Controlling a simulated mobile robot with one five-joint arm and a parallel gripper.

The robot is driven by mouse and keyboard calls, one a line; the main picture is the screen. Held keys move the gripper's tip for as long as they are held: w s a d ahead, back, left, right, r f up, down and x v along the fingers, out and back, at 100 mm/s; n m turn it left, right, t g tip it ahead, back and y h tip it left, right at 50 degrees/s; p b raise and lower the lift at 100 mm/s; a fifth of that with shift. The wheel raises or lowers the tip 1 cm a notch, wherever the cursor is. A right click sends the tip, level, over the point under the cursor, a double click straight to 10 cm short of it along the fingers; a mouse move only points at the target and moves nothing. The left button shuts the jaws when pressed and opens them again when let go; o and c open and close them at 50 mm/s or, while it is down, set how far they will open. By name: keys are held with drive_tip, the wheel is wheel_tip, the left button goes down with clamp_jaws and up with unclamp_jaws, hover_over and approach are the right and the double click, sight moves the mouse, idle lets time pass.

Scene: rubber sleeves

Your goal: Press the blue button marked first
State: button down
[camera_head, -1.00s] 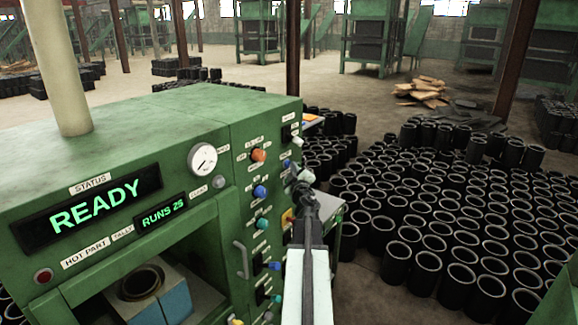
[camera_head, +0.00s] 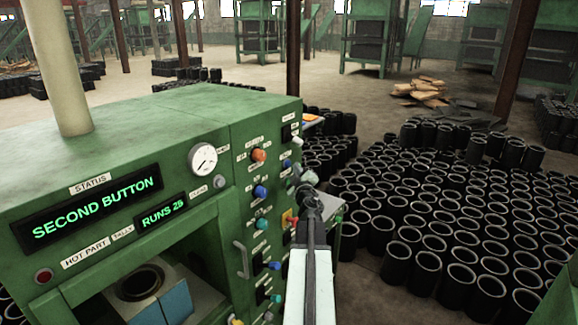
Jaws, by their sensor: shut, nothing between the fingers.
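The green machine's side panel holds a blue button (camera_head: 260,191) in its upper half and another blue control (camera_head: 274,265) lower down. Their small labels are too blurred to read, so I cannot tell which is marked first. My gripper (camera_head: 307,188) is shut and empty at the panel's right edge, right of the upper blue button. Whether it touches a control is unclear, and my arm hides part of the panel's right side. The status display (camera_head: 95,214) reads "SECOND BUTTON" in green.
The panel also carries an orange knob (camera_head: 258,155), a teal button (camera_head: 262,224) and a red-and-yellow control (camera_head: 289,217) close to my arm. A metal handle (camera_head: 241,259) sticks out at left. Many black rubber sleeves (camera_head: 430,205) stand on the floor at right.

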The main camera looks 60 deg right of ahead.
drive_tip(key=s, duration=0.5)
idle(0.4)
idle(0.7)
